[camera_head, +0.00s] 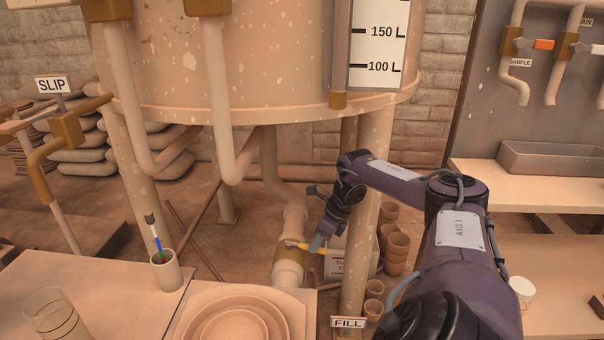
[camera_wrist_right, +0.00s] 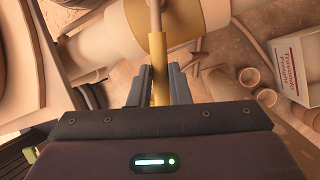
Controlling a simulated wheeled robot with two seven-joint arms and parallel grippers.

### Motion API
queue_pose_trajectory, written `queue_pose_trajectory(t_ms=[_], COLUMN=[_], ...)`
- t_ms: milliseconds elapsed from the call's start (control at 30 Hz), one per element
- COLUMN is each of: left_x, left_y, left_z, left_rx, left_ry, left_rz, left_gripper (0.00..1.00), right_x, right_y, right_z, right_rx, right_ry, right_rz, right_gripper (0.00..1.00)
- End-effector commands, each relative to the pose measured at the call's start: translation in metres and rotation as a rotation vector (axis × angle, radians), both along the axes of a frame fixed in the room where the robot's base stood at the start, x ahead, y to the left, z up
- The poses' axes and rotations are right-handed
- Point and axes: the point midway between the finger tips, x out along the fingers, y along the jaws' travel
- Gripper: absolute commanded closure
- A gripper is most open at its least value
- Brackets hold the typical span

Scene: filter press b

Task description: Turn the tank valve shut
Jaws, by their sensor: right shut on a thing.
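The tank (camera_head: 270,70) is a large speckled tan vessel with a level gauge marked 100 and 150. A pipe runs down from its underside to the tank valve (camera_head: 289,254), a brass-coloured body on the pale pipe. The valve has a yellow lever handle (camera_head: 300,246), which points right toward my right gripper (camera_head: 317,244). In the right wrist view, the yellow handle (camera_wrist_right: 159,62) runs between the two grey fingers of the right gripper (camera_wrist_right: 160,88), which is shut on it. The valve body shows behind the handle there. My left gripper is out of view.
A FILL sign (camera_head: 347,322) stands near the tank leg (camera_head: 366,215). Stacked clay pots (camera_head: 397,246) and a labelled box (camera_head: 340,264) are behind my right gripper. A cup with a brush (camera_head: 166,270) and a round stacked dish (camera_head: 236,324) are at front left.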

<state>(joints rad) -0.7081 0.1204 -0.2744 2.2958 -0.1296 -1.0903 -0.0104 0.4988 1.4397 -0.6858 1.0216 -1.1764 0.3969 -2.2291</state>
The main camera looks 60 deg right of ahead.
Motion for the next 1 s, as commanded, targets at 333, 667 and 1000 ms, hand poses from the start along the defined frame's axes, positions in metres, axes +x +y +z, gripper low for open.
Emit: queue_pose_trajectory(t_ms=[333, 667, 1000], left_x=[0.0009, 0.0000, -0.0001], left_y=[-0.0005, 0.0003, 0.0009], left_z=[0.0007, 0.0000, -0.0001], left_rx=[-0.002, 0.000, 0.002], left_ry=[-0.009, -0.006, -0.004], left_rz=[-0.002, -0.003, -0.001], left_gripper=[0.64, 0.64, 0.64], right_x=[-0.0034, -0.0032, -0.0032], right_y=[-0.0031, -0.0027, -0.0025], right_z=[0.0000, -0.0002, -0.0002], right_rx=[0.000, 0.000, 0.001], right_ry=[-0.001, -0.001, -0.001], right_rz=[0.006, 0.005, 0.006], right_gripper=[1.00, 0.61, 0.61])
